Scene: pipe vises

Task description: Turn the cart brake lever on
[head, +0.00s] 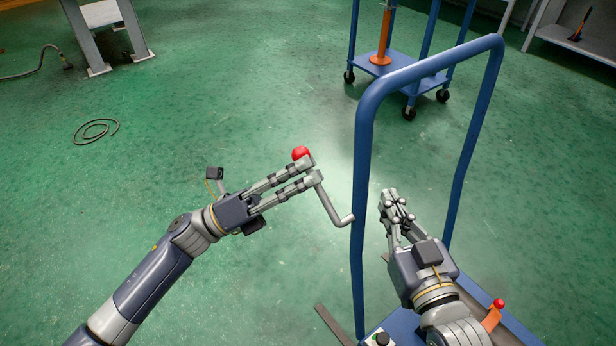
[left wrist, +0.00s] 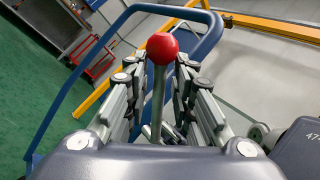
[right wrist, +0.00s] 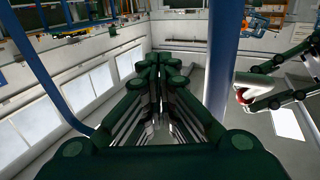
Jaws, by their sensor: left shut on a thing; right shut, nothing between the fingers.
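A grey bent lever (head: 331,205) with a red ball knob (head: 300,153) sits left of the cart's near blue post. Its lower end meets the post or lies in front of it; I cannot tell which. My left gripper (head: 308,170) is shut on the lever just below the knob. In the left wrist view the knob (left wrist: 162,47) sticks up between the fingers, with the grey rod under it. My right gripper (head: 394,203) is shut and empty, right of that post. In the right wrist view its fingers (right wrist: 158,62) are together.
The blue cart handle frame (head: 362,150) rises between my grippers. A small orange lever with a red knob (head: 498,304) shows low at the right. A second blue cart (head: 384,66) stands behind.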

